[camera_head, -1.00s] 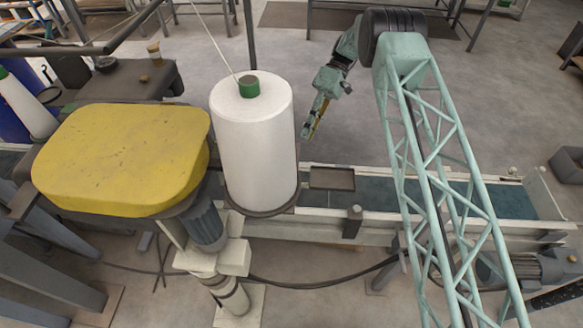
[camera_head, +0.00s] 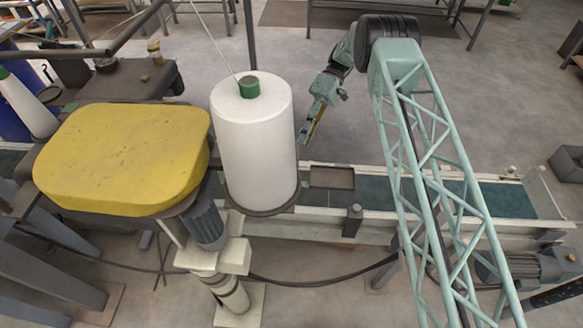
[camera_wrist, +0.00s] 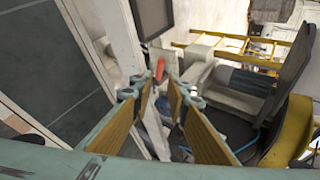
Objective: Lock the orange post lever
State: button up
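In the wrist view, a small orange-red piece (camera_wrist: 160,69), likely the post lever's handle, stands just beyond the fingertips, close to a pale machine part. It shows near the line between the fingers, apart from them as far as I can see. My gripper (camera_wrist: 168,90) is open there, its two yellow-padded fingers spread with no object held between them. In the head view, my gripper (camera_head: 306,137) points down just right of the large white spool, above the far side of the conveyor. The lever is not visible in the head view.
The white spool (camera_head: 253,150) with a green cap and the yellow cover (camera_head: 125,160) stand left of my arm. A dark tray (camera_head: 332,178) sits by the conveyor (camera_head: 380,190) below the gripper. Open floor lies behind. The wrist view shows a dark panel (camera_wrist: 55,60) at left.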

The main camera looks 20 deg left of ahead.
jog(key=p+x, duration=0.2)
jog(key=x, duration=1)
jog(key=shift+s, duration=0.2)
grip_shut()
